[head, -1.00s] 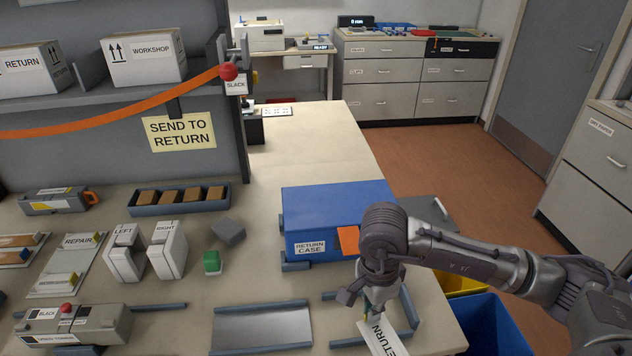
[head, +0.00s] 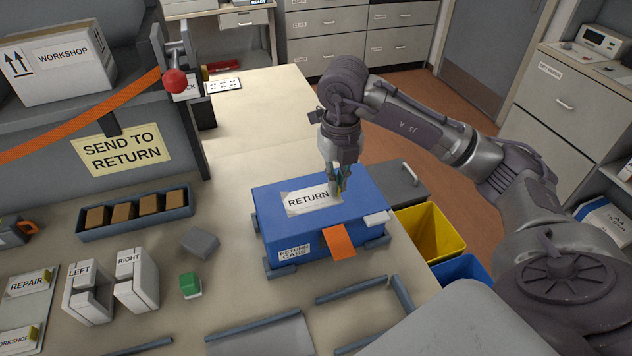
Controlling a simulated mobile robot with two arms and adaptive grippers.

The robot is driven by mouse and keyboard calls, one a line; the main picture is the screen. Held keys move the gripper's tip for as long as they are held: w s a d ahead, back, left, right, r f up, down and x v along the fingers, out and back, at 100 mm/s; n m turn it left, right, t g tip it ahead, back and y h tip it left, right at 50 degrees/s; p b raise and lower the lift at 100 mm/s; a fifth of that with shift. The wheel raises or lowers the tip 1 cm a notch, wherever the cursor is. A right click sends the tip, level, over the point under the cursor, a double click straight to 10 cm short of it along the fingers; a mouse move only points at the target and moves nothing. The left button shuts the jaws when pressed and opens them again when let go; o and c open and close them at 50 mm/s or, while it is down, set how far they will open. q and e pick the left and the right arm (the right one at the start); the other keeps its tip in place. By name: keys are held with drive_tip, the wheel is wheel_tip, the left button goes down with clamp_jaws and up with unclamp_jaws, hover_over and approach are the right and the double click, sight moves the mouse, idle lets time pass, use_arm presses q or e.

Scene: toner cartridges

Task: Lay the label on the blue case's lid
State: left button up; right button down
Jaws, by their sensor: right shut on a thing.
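The blue case (head: 290,238) sits closed on the table, with a "RETURN CASE" plate on its front and an orange tab (head: 339,243) hanging over the front edge. The white label (head: 308,200) reading "RETURN" is over the left-middle part of the lid, print facing up; it looks flat on or very close to the lid, and I cannot tell whether it touches all over. My right gripper (head: 338,190) points down at the label's right end and is shut on it. My left gripper is not in view.
Yellow (head: 432,232) and blue (head: 462,270) bins stand right of the case. The LEFT (head: 86,292) and RIGHT (head: 137,280) cartridges and a green-topped item (head: 190,285) stand left of the case.

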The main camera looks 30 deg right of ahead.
drive_tip(key=w+f, duration=0.1)
drive_tip(key=w, duration=0.1)
drive_tip(key=w+f+p, duration=0.1)
drive_tip(key=w, duration=0.1)
drive_tip(key=w+d+f, duration=0.1)
drive_tip(key=w, duration=0.1)
drive_tip(key=shift+w+f+p, duration=0.35)
drive_tip(key=shift+f+p, duration=0.05)
drive_tip(key=shift+w+d+f, duration=0.15)
drive_tip(key=shift+w+f, duration=0.05)
drive_tip(key=shift+f+p, duration=0.3)
wheel_tip(320, 180, down, 4)
drive_tip(key=shift+r+p, duration=0.25)
drive_tip(key=shift+p, duration=0.35)
drive_tip(key=shift+f, duration=0.1)
drive_tip(key=c, duration=1.3)
unclamp_jaws()
